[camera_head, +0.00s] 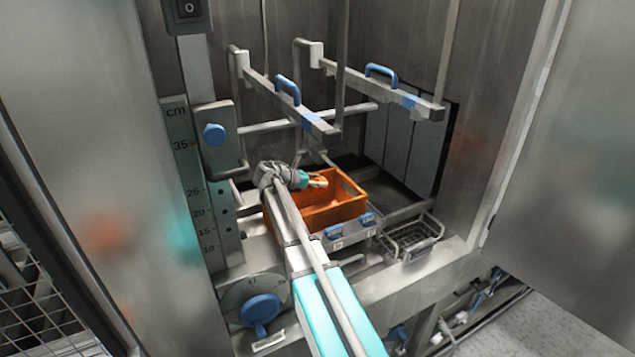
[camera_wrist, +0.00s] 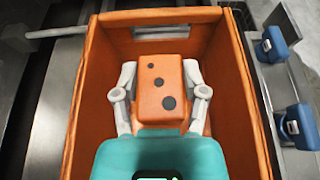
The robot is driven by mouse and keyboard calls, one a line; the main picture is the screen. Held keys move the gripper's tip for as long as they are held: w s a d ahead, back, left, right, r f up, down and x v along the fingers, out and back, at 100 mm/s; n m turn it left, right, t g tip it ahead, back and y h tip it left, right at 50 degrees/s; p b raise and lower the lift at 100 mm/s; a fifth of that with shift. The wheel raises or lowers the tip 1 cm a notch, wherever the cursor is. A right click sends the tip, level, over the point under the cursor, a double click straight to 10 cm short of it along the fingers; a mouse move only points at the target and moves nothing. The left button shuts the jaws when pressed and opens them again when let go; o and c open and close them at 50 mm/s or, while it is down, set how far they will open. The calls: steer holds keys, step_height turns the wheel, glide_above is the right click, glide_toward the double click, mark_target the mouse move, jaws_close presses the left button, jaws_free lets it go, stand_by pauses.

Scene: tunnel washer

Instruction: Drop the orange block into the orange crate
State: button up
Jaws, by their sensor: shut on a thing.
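The orange block (camera_wrist: 160,88), with dark dots on one face, sits between the two pale fingers of my gripper (camera_wrist: 160,92) in the wrist view. The fingers press on its left and right sides. In the wrist view the orange crate (camera_wrist: 90,125) frames the block and gripper on the left, right and far sides. In the head view the orange crate (camera_head: 340,212) stands inside the washer opening, and my gripper (camera_head: 318,181) is over it. I cannot tell whether the block touches the crate floor.
A wire basket (camera_head: 412,238) stands right of the crate. Blue clips (camera_head: 352,226) line the ledge at the crate's front. Two metal bars with blue handles (camera_head: 381,71) hang above and behind. A scale panel (camera_head: 185,150) and a blue knob (camera_head: 261,309) are at the left.

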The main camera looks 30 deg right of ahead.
steer(key=shift+f, duration=0.5)
steer(key=o, duration=1.3)
steer(key=shift+c, duration=0.2)
steer(key=shift+r, duration=0.15)
